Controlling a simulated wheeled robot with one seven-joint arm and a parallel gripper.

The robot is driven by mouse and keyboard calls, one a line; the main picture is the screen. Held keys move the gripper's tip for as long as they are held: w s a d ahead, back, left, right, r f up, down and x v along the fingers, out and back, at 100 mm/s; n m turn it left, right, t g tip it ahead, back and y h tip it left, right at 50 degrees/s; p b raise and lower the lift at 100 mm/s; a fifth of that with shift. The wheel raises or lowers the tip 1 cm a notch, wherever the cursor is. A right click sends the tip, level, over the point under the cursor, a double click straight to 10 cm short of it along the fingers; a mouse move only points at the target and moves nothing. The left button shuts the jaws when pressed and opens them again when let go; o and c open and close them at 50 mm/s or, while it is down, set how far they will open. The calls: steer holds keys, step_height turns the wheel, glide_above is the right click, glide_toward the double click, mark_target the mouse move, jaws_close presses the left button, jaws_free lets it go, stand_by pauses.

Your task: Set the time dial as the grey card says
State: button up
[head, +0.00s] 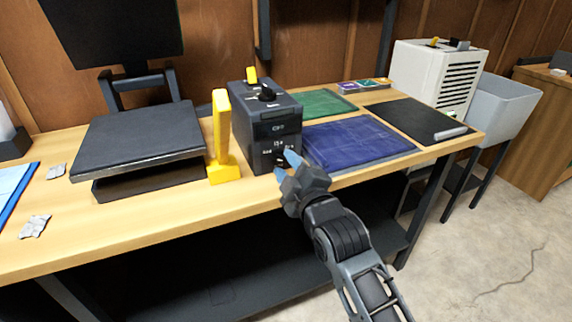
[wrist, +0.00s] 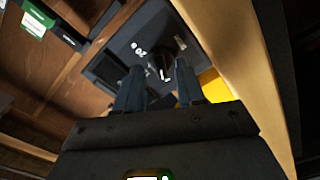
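The time dial is a dark knob (wrist: 160,62) with a pale pointer mark, on the front face of a dark box-shaped device (head: 266,128). White markings surround it, one looking like "20" in the wrist view. My gripper (head: 291,158) is in front of the lower part of that face. In the wrist view its two fingers (wrist: 158,85) are apart, one on each side of the knob. I cannot tell whether they touch it. The gripper hides part of the dial in the head view. I cannot pick out a readable grey card.
A yellow upright handle (head: 220,140) stands just left of the device. A black flat press (head: 138,140) is farther left. A blue mat (head: 358,142) and a black mat (head: 415,121) lie to the right. Crumpled grey scraps (head: 35,226) lie at the left.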

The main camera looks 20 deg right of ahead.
steer(key=shift+w, duration=0.7)
jaws_close()
